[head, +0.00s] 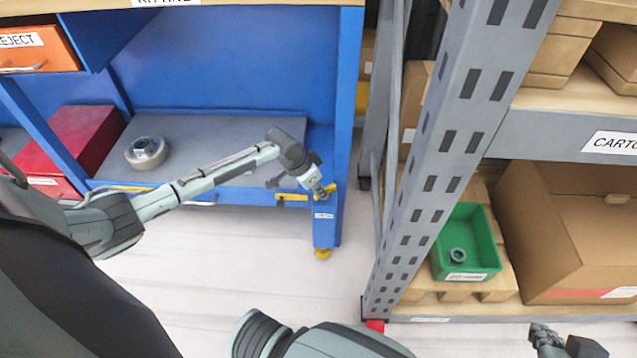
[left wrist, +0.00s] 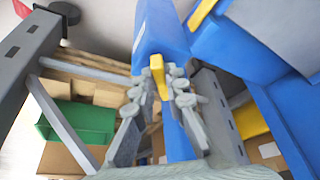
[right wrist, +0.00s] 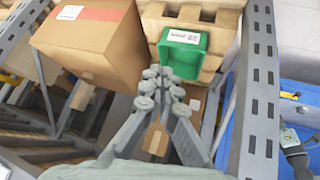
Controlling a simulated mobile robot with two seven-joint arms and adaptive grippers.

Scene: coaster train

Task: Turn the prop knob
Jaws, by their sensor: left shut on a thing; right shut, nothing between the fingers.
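A yellow knob (head: 333,188) sits on the blue leg of the workbench (head: 350,75), above a small white label (head: 324,216). My left gripper (head: 326,192) is at this leg, shut on the yellow knob. In the left wrist view the knob (left wrist: 158,74) shows as a narrow yellow bar between the two fingertips (left wrist: 160,88). My fingers hide part of it in the head view. My right gripper (head: 566,342) is shut and empty, low at the right by the rack. It also shows in the right wrist view (right wrist: 162,78).
The bench's lower shelf (head: 215,128) holds a round tape-like roll (head: 147,153) and a red box (head: 78,140). A grey upright (head: 440,150) stands right of the bench. The rack holds a green bin (head: 480,235) and cardboard boxes (head: 590,235). The pale floor between is clear.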

